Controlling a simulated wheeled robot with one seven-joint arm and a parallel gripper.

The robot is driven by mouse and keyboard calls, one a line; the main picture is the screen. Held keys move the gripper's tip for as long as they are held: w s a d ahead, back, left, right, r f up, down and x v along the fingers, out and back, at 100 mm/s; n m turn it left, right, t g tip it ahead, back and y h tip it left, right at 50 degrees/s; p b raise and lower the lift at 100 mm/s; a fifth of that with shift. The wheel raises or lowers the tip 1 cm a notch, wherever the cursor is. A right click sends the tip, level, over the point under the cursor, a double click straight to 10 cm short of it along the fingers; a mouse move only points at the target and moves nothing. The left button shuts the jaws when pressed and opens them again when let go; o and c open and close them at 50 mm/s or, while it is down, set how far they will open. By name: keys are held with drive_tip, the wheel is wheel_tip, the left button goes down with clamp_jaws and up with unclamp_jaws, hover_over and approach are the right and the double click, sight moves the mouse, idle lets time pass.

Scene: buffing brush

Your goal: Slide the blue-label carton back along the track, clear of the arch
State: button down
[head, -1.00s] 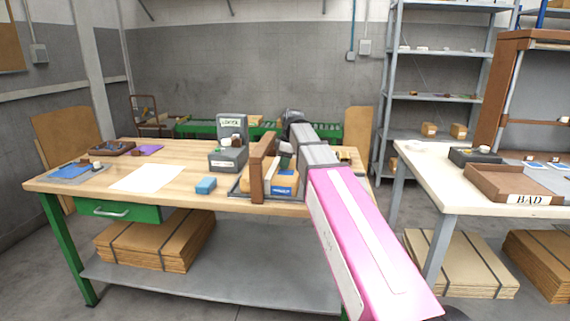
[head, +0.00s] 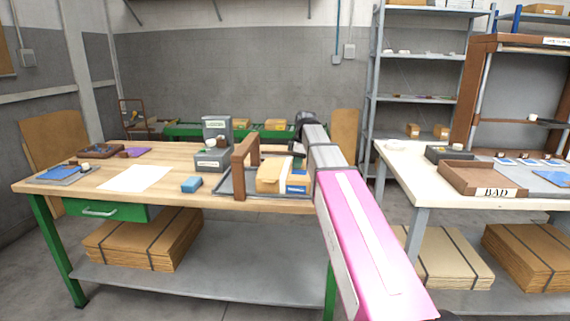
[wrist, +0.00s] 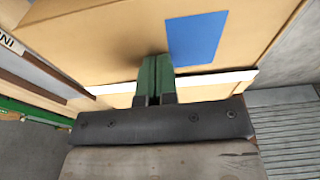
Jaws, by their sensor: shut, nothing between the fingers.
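The tan carton (head: 272,174) with a blue label (head: 297,188) sits on the grey track (head: 224,187) on the workbench, just right of the brown arch (head: 239,172). A narrow gap shows between the carton and the arch's front post. My gripper (head: 298,150) is at the carton's far side in the head view, partly hidden by my arm. In the wrist view my shut green fingers (wrist: 155,66) are up against or very near the carton (wrist: 110,45), beside a blue patch (wrist: 196,37). Exact contact cannot be told.
A grey machine (head: 212,155) stands left of the arch. A blue block (head: 191,184) and a white sheet (head: 135,178) lie further left. A white table with a brown BAD tray (head: 482,179) stands to the right.

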drive_tip(key=d, duration=0.3)
drive_tip(key=s+d, duration=0.1)
drive_tip(key=d, duration=0.2)
drive_tip(key=s+d, duration=0.1)
drive_tip(key=d, duration=0.2)
drive_tip(key=shift+s+f, duration=0.1)
drive_tip(key=shift+f, duration=0.25)
drive_tip(key=shift+w+a+r, duration=0.15)
drive_tip(key=shift+w+r, duration=0.05)
drive_tip(key=shift+r, duration=0.65)
